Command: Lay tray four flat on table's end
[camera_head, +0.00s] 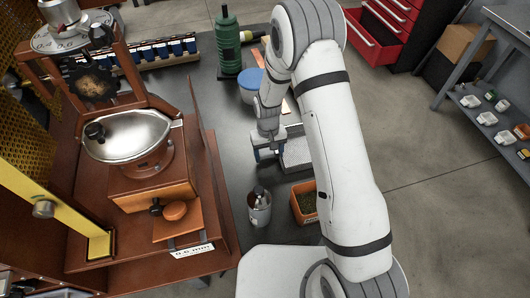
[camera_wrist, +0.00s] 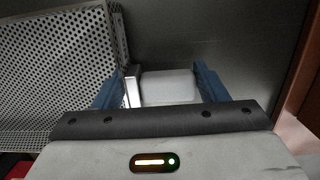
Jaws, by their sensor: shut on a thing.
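A perforated metal tray (camera_head: 296,150) is beside my gripper over the dark table (camera_head: 225,140), partly hidden behind my arm. In the wrist view the tray (camera_wrist: 50,65) fills the left side, its holed face and raised rim showing. No number on it is readable. My gripper (camera_head: 266,154) is low near the table. In the wrist view my gripper's blue fingers (camera_wrist: 155,88) stand either side of a pale grey piece at the tray's right edge. It is shut on the tray there. Whether the tray touches the table cannot be told.
A metal canister (camera_head: 260,208) and an orange box of dark granules (camera_head: 304,202) stand nearer. The wooden roaster (camera_head: 150,190) borders the left. Dark tabletop between roaster and gripper is clear.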

